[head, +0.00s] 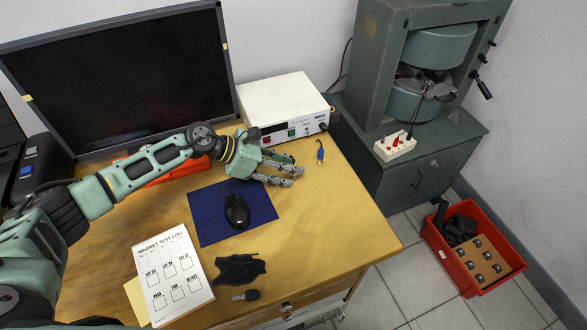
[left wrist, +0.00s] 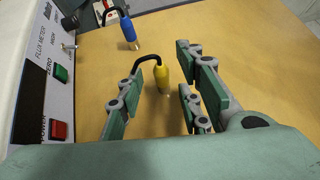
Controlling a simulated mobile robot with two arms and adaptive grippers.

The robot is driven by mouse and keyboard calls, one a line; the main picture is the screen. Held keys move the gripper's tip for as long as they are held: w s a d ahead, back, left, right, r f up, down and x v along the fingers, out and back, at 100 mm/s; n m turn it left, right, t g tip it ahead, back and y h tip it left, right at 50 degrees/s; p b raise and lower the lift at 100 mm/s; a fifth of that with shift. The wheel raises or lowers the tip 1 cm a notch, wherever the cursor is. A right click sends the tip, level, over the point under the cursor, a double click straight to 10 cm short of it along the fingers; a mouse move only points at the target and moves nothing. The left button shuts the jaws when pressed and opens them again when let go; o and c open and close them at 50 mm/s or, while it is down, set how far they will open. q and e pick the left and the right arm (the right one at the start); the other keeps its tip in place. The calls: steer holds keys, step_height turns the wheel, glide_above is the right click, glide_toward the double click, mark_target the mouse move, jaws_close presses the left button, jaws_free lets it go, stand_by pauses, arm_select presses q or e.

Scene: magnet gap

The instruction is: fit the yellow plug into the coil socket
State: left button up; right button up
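The yellow plug (left wrist: 161,77) stands upright on the wooden desk in the left wrist view, with a black cable bending from its top toward the left finger. My left gripper (left wrist: 160,62) is open, with its fingers on either side of the plug. The plug is nearer the left finger, with a clear gap to the right one. In the head view my left gripper (head: 295,175) hides the plug. A white socket block (head: 395,146) with red and dark spots sits on the grey cabinet; I cannot tell whether it is the coil socket. My right gripper is out of view.
A blue plug (head: 320,153) stands just beyond the gripper. The white flux meter (head: 284,103) is behind it. A mouse (head: 237,212) lies on a blue mat (head: 208,226). The grey magnet stand (head: 372,65) is right, across a gap from the desk. A red crate (head: 437,240) is on the floor.

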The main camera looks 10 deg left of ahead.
arm_select(q)
steer(key=shift+w+d+f, duration=0.1)
steer(key=shift+d+f, duration=0.1)
steer(key=shift+d, duration=0.1)
steer(key=shift+c, duration=0.2)
jaws_close()
steer(key=shift+r, duration=0.15)
